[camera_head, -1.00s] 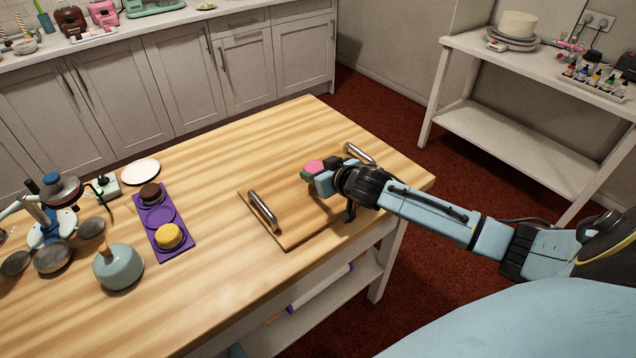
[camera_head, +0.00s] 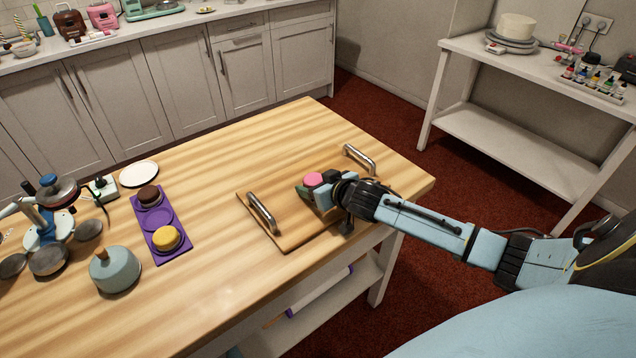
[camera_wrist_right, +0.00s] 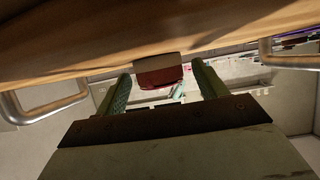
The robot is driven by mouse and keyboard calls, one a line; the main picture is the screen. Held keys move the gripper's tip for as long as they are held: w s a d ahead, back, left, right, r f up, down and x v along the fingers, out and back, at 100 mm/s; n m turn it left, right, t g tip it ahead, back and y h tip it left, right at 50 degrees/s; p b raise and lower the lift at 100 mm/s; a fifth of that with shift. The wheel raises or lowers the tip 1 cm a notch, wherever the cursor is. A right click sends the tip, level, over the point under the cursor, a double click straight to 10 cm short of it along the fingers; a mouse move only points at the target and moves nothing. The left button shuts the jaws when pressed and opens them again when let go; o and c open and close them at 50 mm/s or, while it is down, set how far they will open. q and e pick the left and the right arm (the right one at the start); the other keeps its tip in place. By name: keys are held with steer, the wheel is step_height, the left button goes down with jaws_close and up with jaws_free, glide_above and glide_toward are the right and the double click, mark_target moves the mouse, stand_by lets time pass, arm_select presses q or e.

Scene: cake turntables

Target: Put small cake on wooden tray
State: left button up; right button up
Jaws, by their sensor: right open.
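The small pink-topped cake (camera_head: 313,179) is at the wooden tray (camera_head: 283,228), towards its back right part. In the right wrist view, which looks upside down, the cake (camera_wrist_right: 158,72) sits against the wood with its red-pink top away from it. My right gripper (camera_head: 309,187) is low over the tray, its fingers on either side of the cake. In the right wrist view the gripper (camera_wrist_right: 161,71) is open, with a gap visible between each finger and the cake. My left gripper is not in view.
The tray has metal handles (camera_head: 262,213) (camera_head: 359,158) at both ends. A purple holder (camera_head: 172,256) carries a chocolate cake (camera_head: 149,195) and a yellow cake (camera_head: 166,238), its middle spot empty. A white plate (camera_head: 139,173) and blue-grey pot (camera_head: 115,270) stand nearby. The table's middle is clear.

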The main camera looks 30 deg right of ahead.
steer(key=shift+r, duration=0.2)
steer(key=shift+s, duration=0.25)
steer(key=p+v, duration=0.2)
steer(key=v, duration=0.7)
steer(key=shift+s+r, duration=0.25)
steer(key=shift+s, duration=0.05)
steer(key=shift+s+r+p, duration=0.3)
steer(key=shift+s, duration=0.3)
steer(key=shift+s+d+r, duration=0.1)
steer(key=shift+s, duration=0.1)
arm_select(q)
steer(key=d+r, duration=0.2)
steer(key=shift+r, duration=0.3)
